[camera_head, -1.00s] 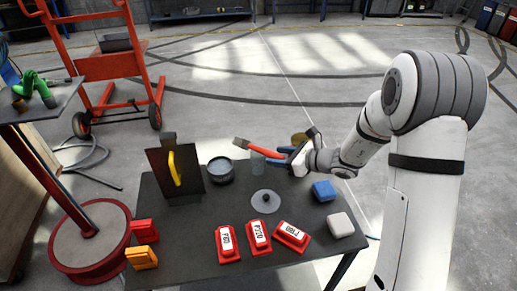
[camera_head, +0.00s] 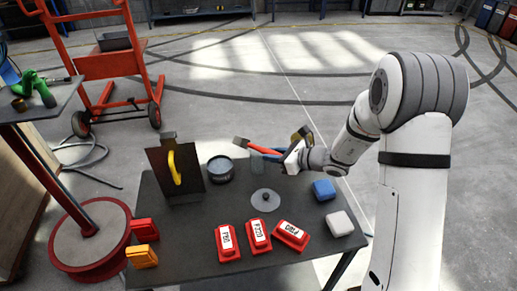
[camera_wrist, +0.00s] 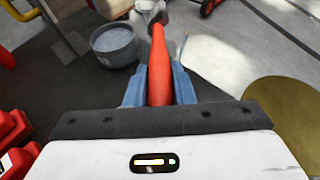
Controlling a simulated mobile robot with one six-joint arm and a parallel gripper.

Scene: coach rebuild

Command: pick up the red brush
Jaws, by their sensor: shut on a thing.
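The red brush (camera_head: 262,148) has a long red handle and a grey head, which points to the left in the head view. My gripper (camera_head: 284,154) is shut on its handle and holds it above the far part of the dark table.
A dark round pot (camera_head: 221,170) and a grey lidded disc (camera_head: 265,200) stand on the table (camera_head: 190,225). A dark upright panel (camera_head: 174,172) stands at left.

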